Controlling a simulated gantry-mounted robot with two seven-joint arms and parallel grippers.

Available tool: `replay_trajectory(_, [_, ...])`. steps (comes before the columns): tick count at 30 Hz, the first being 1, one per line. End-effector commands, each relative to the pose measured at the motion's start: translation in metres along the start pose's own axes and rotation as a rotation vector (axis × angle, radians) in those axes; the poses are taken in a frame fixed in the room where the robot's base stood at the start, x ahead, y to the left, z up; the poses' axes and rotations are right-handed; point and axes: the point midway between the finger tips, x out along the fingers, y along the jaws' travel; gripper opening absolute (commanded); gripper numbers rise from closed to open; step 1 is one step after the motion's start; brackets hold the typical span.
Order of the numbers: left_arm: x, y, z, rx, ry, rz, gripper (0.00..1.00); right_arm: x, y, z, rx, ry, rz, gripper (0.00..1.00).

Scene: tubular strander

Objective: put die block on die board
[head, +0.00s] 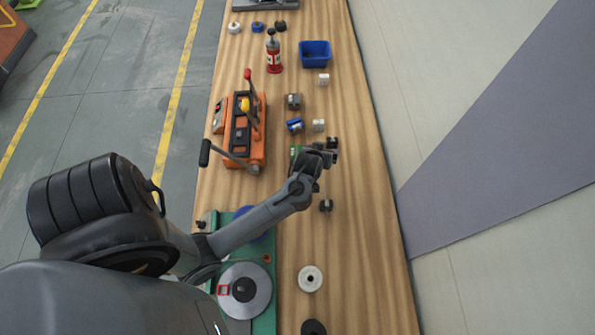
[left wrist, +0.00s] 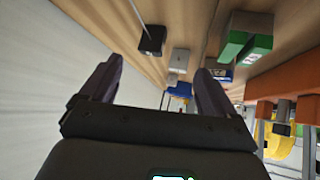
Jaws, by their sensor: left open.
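My left gripper (head: 318,158) is open and empty above the middle of the bench. Its two fingers (left wrist: 150,90) show apart in the left wrist view, with nothing between them. A small dark block (head: 333,142) lies just beyond the gripper, and the same dark block shows in the left wrist view (left wrist: 152,40). A green piece (head: 294,152), partly hidden by the gripper, also shows in the left wrist view (left wrist: 240,38). I cannot tell which are the die block and die board. My right gripper is out of view.
An orange machine (head: 238,135) with levers stands left of the gripper. A pale block (head: 318,125) and a blue piece (head: 295,125) lie beyond. A red bottle (head: 274,55) and a blue bin (head: 315,53) stand farther back. The front right of the bench is mostly clear.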

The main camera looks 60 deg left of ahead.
Motion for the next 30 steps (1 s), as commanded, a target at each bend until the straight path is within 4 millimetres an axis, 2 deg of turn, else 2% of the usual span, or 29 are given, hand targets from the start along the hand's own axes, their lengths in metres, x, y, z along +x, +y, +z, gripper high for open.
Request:
replay_trajectory(1, [-0.026, 0.008, 0.016, 0.098, -0.062, 0.072, 0.9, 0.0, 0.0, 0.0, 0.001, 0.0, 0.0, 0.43])
replay_trajectory(5, [-0.101, 0.025, 0.063, 0.367, -0.233, 0.224, 0.9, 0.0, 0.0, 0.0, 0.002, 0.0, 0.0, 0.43])
replay_trajectory(6, [-0.123, 0.027, 0.076, 0.445, -0.279, 0.258, 0.9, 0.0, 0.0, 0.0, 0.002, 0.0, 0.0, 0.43])
replay_trajectory(9, [-0.174, 0.023, 0.102, 0.615, -0.37, 0.317, 0.9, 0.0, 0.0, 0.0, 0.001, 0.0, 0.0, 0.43])
replay_trajectory(12, [-0.211, 0.015, 0.118, 0.741, -0.431, 0.349, 0.9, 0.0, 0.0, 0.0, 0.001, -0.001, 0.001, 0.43])
replay_trajectory(15, [-0.233, 0.009, 0.127, 0.819, -0.465, 0.366, 0.9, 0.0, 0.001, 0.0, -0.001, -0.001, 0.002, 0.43])
replay_trajectory(18, [-0.243, 0.006, 0.131, 0.854, -0.481, 0.371, 0.9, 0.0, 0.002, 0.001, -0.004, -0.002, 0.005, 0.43])
replay_trajectory(30, [-0.247, 0.006, 0.128, 0.858, -0.482, 0.372, 0.9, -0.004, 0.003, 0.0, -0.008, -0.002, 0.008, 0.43])
